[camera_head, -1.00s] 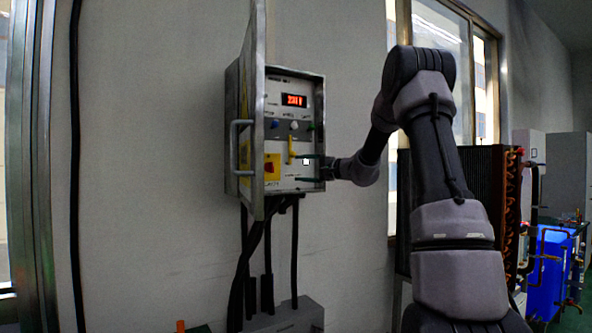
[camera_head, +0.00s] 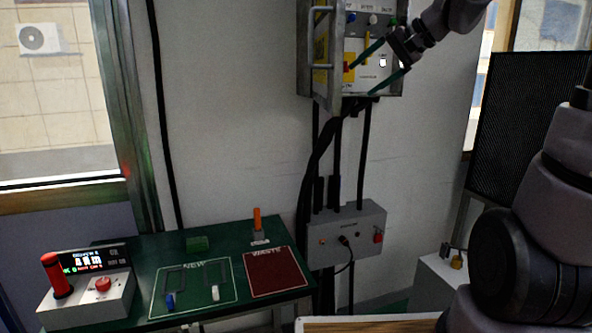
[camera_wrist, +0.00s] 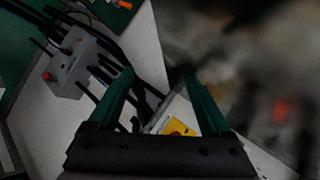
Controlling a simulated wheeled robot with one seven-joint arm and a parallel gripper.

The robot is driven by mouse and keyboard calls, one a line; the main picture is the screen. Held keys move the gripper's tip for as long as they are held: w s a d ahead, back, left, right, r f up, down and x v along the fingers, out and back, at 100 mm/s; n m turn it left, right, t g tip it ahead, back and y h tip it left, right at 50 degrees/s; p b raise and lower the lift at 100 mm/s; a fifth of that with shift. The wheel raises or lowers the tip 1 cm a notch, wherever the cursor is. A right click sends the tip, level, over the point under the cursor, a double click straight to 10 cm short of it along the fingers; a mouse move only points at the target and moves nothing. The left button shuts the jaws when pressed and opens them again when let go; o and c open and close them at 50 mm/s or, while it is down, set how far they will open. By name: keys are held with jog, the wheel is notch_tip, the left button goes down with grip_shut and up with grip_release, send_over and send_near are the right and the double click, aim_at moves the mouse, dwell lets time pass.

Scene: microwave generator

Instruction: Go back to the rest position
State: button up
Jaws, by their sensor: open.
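My gripper (camera_head: 380,70) is in front of the lower part of the open control box (camera_head: 392,84) on the wall. Its two green fingers are spread apart with nothing between them. In the wrist view the open gripper (camera_wrist: 160,95) shows both green fingers, with a yellow panel patch (camera_wrist: 178,127) of the box seen between them. The box door (camera_head: 322,60) stands open with its handle at the left. A yellow lever (camera_head: 366,48) and a red switch on a yellow plate show on the panel.
Below left stands a green table (camera_head: 205,240) with a red waste mat (camera_head: 272,275), a green mat marked new (camera_head: 190,295) and a device with a red handle (camera_head: 85,290). A grey box (camera_head: 345,235) hangs on the wall below the cables. A black grille (camera_head: 520,130) stands at right.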

jog(key=s+d+f+h, duration=0.3)
jog(key=s, duration=0.6)
jog(key=s+d+f+n+h, duration=0.1)
jog(key=s+d+f+h, duration=0.2)
jog(key=s, duration=0.7)
jog(key=shift+d, duration=0.65)
jog(key=shift+s, duration=0.1)
